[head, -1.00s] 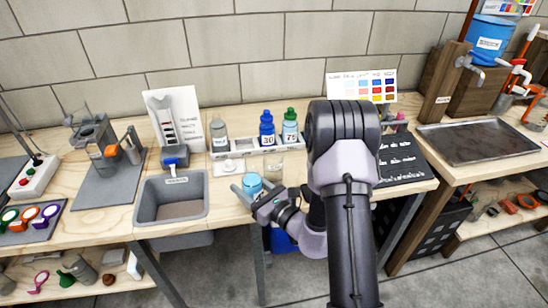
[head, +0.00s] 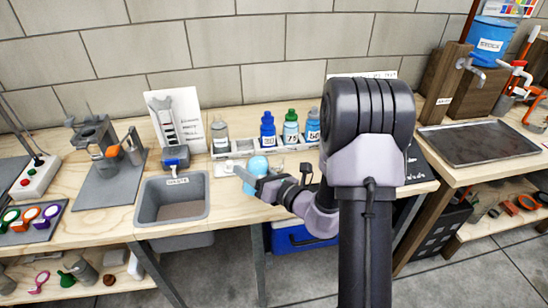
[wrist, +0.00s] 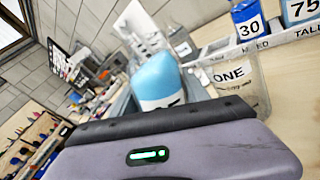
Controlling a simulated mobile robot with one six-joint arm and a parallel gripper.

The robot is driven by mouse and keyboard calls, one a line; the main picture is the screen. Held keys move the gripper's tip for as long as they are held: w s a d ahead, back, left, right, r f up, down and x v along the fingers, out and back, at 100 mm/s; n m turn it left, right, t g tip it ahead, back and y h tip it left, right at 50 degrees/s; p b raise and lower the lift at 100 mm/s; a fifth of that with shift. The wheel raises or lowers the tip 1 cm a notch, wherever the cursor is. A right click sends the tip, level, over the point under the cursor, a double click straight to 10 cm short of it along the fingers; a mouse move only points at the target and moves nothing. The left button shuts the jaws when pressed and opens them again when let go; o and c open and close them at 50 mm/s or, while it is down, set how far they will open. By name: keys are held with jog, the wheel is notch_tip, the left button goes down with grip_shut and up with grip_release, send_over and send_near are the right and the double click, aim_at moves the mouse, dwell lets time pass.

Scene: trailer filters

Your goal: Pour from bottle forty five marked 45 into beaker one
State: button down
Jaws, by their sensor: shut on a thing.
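A light blue bottle (head: 258,164) is held in my gripper (head: 253,176), above the front part of the bench. My gripper is shut on it. In the wrist view the bottle (wrist: 160,82) looks tilted, and its label shows only dark marks, so I cannot read its number. The clear beaker marked ONE (wrist: 238,78) stands on the bench just beside the bottle in that view. In the head view the beaker (head: 277,164) is faint and partly hidden behind the bottle and gripper. I cannot see any liquid running.
A white rack (head: 240,149) behind holds a grey bottle (head: 220,136) and bottles marked 30 (head: 268,132), 75 (head: 291,129) and 50 (head: 313,126). A grey waste basin (head: 172,200) lies left of the gripper.

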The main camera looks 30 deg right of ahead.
aim_at(251, 158)
jog(key=shift+m, duration=0.4)
notch_tip(251, 158, up, 4)
jog(key=p, duration=0.4)
jog(key=shift+w+d+r, duration=0.15)
jog(key=shift+d+f, duration=0.1)
jog(key=shift+f, duration=0.45)
jog(key=shift+f+b, duration=0.15)
jog(key=shift+b, duration=0.15)
jog(key=shift+m+p, duration=0.3)
jog(key=shift+w+d+r+m+p, duration=0.2)
jog(key=shift+r+m+p, duration=0.15)
jog(key=shift+p, duration=0.35)
jog(key=shift+r+m+g+p, duration=0.35)
jog(key=shift+m+p, duration=0.4)
jog(key=shift+p, duration=0.55)
jog(key=shift+s+a+f+m+p, duration=0.2)
jog(key=shift+f+m+p, duration=0.1)
jog(key=shift+m+p, duration=0.45)
jog(key=shift+a+f+m+g+y, duration=0.15)
jog(key=shift+f+m+g+y, duration=0.3)
jog(key=shift+f+m, duration=0.45)
jog(key=shift+s+r+m+p, duration=0.1)
jog(key=shift+r+m+p, duration=0.4)
jog(key=shift+p, duration=0.4)
